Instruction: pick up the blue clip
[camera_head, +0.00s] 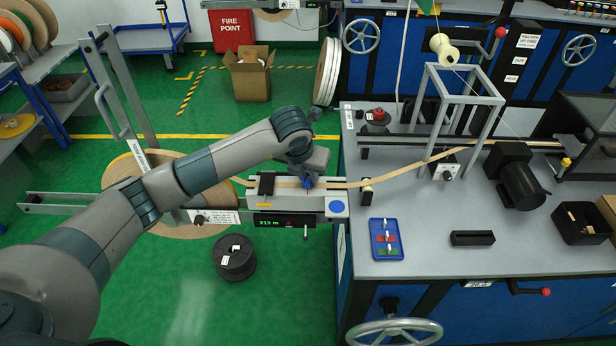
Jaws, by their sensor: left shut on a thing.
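The blue clip (307,183) is a small blue piece on the tan tape (340,185), above the pale metal splice block at the table's left edge. My left gripper (308,177) comes down onto it from above and is shut on it. The gripper and wrist hide part of the clip, and I cannot tell whether it is clear of the tape. My right gripper is not in view.
A black block (267,184) sits on the splice block (325,203), left of the clip. A blue tray (385,240) with coloured pieces lies on the grey table (420,215). A metal frame (430,105) stands over the tape. A large tape reel (120,172) is behind my left arm.

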